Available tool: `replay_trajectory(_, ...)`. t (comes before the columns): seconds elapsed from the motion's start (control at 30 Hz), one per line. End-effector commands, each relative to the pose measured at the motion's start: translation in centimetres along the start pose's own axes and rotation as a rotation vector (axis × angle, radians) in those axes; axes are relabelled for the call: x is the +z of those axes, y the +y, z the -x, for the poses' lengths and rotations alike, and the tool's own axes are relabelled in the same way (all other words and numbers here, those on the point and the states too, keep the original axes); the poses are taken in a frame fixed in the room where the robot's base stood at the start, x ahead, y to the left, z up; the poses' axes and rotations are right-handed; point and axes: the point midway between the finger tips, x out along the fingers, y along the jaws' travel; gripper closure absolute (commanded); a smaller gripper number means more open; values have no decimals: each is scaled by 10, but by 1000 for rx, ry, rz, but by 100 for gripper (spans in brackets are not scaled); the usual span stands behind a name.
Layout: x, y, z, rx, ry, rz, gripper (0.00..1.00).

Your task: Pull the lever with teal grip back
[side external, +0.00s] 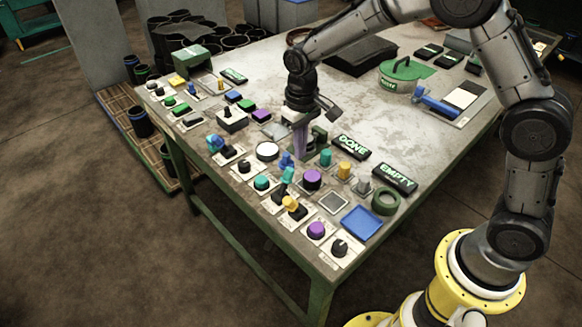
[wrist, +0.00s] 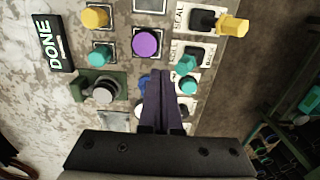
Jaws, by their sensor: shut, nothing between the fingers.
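The lever with the teal grip (side external: 287,176) stands tilted on its panel near the front edge of the table. In the wrist view its teal grip (wrist: 183,65) shows beside a dark slotted base, just past my fingertips. My gripper (side external: 299,156) points down over the panels, behind the lever in the side view and apart from it. In the wrist view my gripper (wrist: 161,76) has its dark fingers together with nothing visible between them. The fingers hide part of the panels beneath.
A yellow-gripped lever (wrist: 233,26) stands beside the teal one. A purple button (wrist: 146,42), a round teal knob (wrist: 186,84) and a teal post (wrist: 99,55) are close by. A grey knob on a green base (wrist: 103,90) is left of the fingers.

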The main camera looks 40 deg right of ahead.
Motion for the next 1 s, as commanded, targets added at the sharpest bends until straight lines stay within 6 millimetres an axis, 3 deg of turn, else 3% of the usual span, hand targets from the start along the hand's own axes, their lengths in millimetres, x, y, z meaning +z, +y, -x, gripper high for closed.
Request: replay_trajectory(1.0,1,0,-45,0,-3,0,100)
